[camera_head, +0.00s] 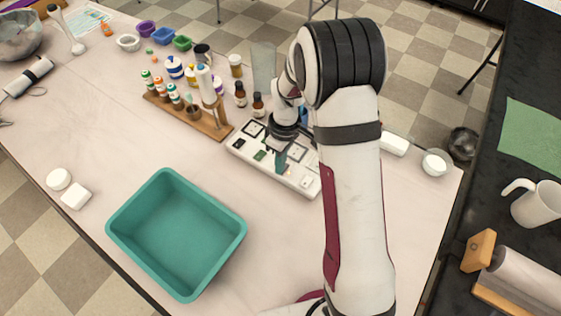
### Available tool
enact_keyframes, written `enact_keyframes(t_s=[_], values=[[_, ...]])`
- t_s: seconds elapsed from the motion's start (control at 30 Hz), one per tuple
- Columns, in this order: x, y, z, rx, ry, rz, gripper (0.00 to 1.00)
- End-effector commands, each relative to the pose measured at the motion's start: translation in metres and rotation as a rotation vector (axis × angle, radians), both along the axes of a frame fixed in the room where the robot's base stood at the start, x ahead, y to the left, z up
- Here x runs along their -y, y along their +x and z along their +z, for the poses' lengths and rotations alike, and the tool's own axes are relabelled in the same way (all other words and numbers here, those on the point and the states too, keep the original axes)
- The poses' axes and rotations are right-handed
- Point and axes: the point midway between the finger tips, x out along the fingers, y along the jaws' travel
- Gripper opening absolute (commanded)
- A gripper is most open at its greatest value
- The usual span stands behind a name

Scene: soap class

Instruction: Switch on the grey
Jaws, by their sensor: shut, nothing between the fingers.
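A pale grey-white panel (286,179) lies on the table, right of centre, with several dark-framed squares and small coloured parts on its top. A small dark switch-like part (305,183) sits near its front right corner; its setting is too small to tell. My gripper (279,158) is shut and empty, pointing down over the middle of the panel. I cannot tell whether its tips touch the panel. My gripper and arm hide part of the panel's back and right side.
A teal tub (177,283) stands empty at the front. A wooden rack (215,131) with bottles is left of the panel, and brown bottles (258,105) stand behind it. White soap-like pieces (75,196) lie at left. The table between tub and panel is clear.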

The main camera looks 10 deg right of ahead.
Motion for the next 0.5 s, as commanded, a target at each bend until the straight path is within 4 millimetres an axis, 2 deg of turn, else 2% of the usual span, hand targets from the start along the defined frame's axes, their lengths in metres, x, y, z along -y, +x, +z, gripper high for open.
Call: enact_keyframes(t_s=[0.23, 0.5], values=[[0.0, 0.0, -0.002, -0.005, 0.001, 0.001, 0.0], [0.01, 0.009, 0.002, 0.0, -0.001, 0.002, 0.0]])
